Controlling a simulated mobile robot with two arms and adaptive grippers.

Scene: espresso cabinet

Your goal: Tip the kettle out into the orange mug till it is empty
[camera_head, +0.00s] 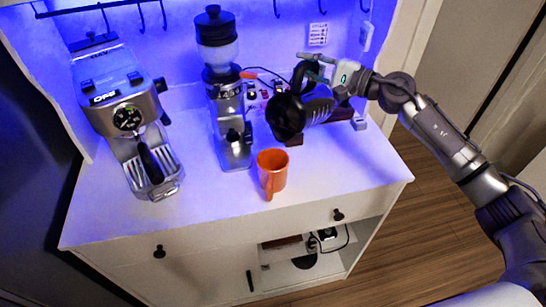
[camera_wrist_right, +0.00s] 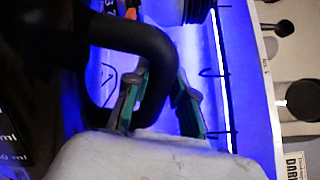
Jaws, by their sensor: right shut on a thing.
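The orange mug (camera_head: 272,172) stands upright near the front of the white cabinet top, its handle towards the front edge. The black kettle (camera_head: 287,117) is tilted over to the left, behind and to the right of the mug. No stream of liquid shows, and the kettle's inside is hidden. My right gripper (camera_head: 318,68) is shut on the kettle's black handle. In the right wrist view, the green-lined fingers of the right gripper (camera_wrist_right: 158,98) close around the curved handle (camera_wrist_right: 150,50). My left gripper is out of view.
A coffee grinder (camera_head: 228,110) stands left of the mug, and a silver espresso machine (camera_head: 122,110) farther left. A red-and-white boxy item (camera_head: 258,96) and dark wooden pieces lie behind the kettle. The right front of the cabinet top (camera_head: 360,170) is clear.

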